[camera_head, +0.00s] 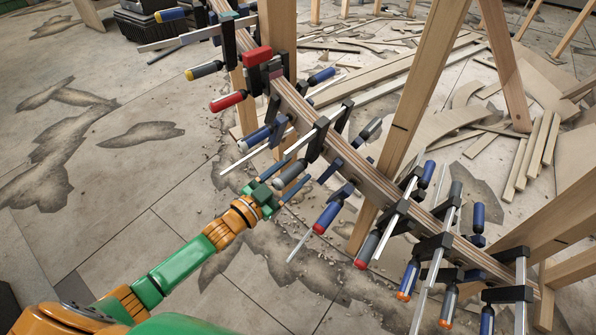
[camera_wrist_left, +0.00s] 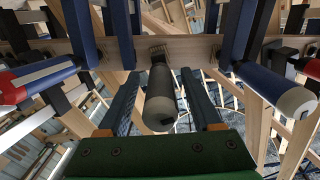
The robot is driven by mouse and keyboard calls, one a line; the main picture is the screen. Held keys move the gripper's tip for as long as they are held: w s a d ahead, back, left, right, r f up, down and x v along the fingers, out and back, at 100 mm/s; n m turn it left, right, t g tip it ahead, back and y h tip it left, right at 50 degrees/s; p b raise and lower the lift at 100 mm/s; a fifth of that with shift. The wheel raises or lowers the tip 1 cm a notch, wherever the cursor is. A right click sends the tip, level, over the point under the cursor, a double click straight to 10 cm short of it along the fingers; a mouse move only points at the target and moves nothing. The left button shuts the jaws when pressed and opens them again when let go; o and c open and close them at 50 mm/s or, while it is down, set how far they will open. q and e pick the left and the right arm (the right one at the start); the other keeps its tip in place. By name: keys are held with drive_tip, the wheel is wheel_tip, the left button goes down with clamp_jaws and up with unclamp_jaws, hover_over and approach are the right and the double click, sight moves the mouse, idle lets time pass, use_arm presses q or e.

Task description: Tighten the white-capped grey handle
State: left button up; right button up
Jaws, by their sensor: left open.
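The grey handle (camera_head: 291,173) belongs to a clamp on the curved wooden stringer (camera_head: 345,153); its pale cap end points toward my left gripper. My left gripper (camera_head: 295,170) is open, with its fingers to either side of this handle. In the left wrist view, the grey handle (camera_wrist_left: 160,92) stands between the two dark blue fingers of the gripper (camera_wrist_left: 160,74), with a gap showing on each side. Its cap faces the camera and looks grey in shadow there. My right gripper is not in view.
Close by are a blue handle with a white cap (camera_wrist_left: 291,100) and a blue handle with a red cap (camera_head: 327,217). Several more clamps line the stringer. Wooden legs (camera_head: 420,100) hold it up. Timber scraps (camera_head: 530,150) lie behind. The floor at left is mostly clear.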

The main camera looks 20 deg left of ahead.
use_arm(q)
drive_tip(key=shift+x, duration=0.8)
clamp_jaws()
